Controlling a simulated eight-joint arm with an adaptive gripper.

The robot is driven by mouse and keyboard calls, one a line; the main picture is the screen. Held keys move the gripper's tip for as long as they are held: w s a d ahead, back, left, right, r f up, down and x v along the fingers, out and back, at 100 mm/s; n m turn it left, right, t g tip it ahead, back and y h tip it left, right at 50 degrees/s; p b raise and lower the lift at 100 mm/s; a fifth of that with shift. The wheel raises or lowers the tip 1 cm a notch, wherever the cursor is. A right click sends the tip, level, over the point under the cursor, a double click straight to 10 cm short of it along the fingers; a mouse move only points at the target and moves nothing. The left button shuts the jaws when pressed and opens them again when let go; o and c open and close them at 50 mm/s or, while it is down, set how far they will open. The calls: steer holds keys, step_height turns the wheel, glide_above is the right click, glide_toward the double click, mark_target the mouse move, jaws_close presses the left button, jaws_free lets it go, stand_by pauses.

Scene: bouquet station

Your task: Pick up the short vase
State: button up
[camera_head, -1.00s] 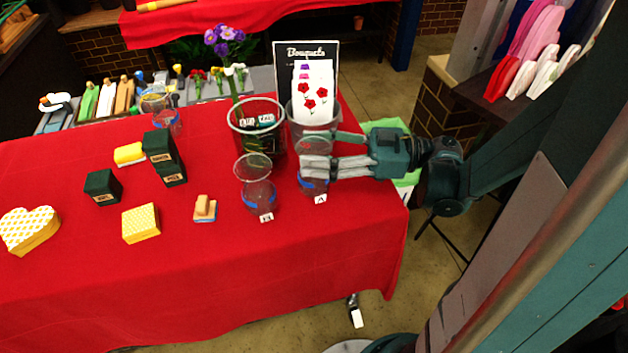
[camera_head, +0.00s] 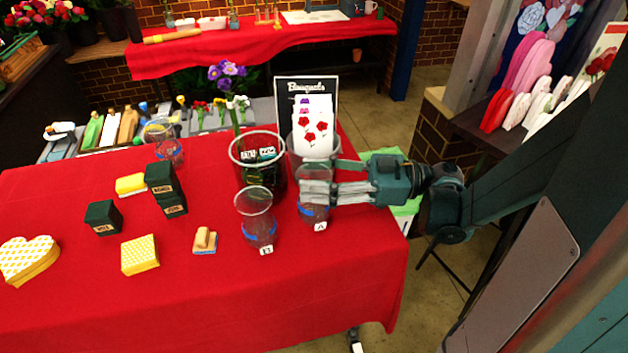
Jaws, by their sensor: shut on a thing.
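A clear glass vase (camera_head: 314,212) with a blue band and a tag reading A stands near the table's right end.
Close behind the vases are a clear bucket (camera_head: 257,165) with dark blocks and a Bouquets sign (camera_head: 306,86) with a rose card (camera_head: 314,130). Dark boxes (camera_head: 164,183), yellow boxes (camera_head: 140,255) and a stamp (camera_head: 205,240) lie left. The red table's (camera_head: 300,300) front is clear.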

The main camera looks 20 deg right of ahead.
step_height(320, 180, up, 8)
steer(key=p, duration=0.2)
stand_by(0.4)
steer(key=shift+r, duration=0.15)
stand_by(0.9)
